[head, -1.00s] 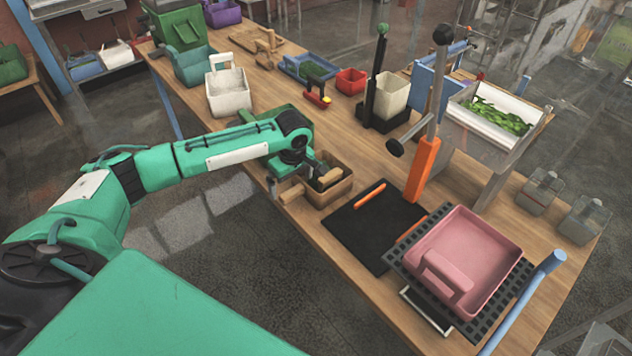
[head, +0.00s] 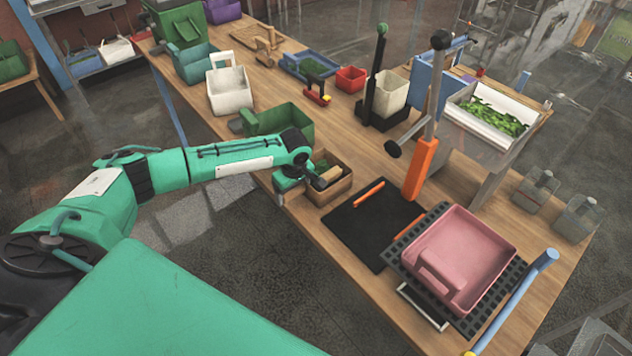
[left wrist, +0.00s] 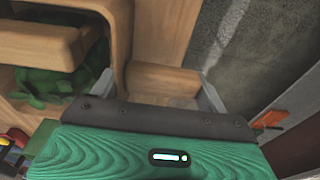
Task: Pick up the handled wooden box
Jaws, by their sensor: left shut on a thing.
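The handled wooden box (head: 336,190) stands at the near edge of the wooden table in the head view, with green contents inside. Its handle juts out over the table edge and is mostly covered by my gripper in the head view. My left gripper (head: 283,190) is at this handle side. In the left wrist view, the grey fingers of my left gripper (left wrist: 155,92) stand on either side of the wooden handle (left wrist: 165,78), shut on it. A second wooden piece (left wrist: 45,40) lies over the green contents at the left. My right gripper is not in view.
A green bin (head: 290,120) stands close behind the box. A black mat (head: 372,222) with an orange stick (head: 369,194) lies to its right. A pink tray (head: 465,250) is farther right. Open floor (head: 250,250) lies in front of the table edge.

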